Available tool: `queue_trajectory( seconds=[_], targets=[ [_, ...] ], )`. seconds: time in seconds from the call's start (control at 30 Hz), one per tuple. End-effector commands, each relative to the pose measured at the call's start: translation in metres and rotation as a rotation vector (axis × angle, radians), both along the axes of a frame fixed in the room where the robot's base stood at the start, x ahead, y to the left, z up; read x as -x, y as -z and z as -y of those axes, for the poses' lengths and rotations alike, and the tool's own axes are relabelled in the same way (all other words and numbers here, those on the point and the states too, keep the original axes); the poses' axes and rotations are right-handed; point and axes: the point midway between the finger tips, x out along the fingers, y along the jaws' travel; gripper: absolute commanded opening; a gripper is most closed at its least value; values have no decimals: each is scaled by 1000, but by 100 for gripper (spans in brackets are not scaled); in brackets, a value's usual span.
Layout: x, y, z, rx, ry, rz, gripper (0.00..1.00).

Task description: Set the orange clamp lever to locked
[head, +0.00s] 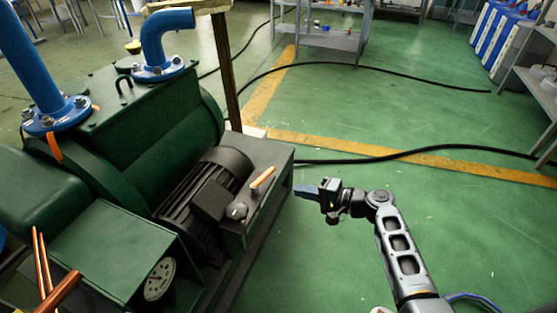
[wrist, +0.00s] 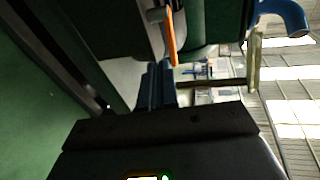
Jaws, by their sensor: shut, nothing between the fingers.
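The orange lever (head: 262,178) stands on a short mount on the end plate of the green machine, beside the dark motor. It also shows in the wrist view as a thin orange bar (wrist: 171,40) just beyond my fingertips. My gripper (head: 297,189) is to the right of the lever in the head view, apart from it, with its blue fingers pointing towards the machine. In the wrist view the fingers (wrist: 157,80) are together and empty. I cannot tell from the lever's angle whether it is locked.
A pressure gauge (head: 159,279) is at the front. Blue pipes (head: 165,40) rise from the machine. Black hoses (head: 400,152) cross the floor, which is open to the right.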

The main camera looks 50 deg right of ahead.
Motion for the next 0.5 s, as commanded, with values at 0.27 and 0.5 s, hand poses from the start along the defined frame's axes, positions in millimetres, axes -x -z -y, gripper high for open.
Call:
queue_trajectory(
  seconds=[0.27, 0.5],
  targets=[
    [45, -26, -1, 56, 145, -60, 0],
    [31, -20, 0, 61, 157, -61, 0]
  ],
)
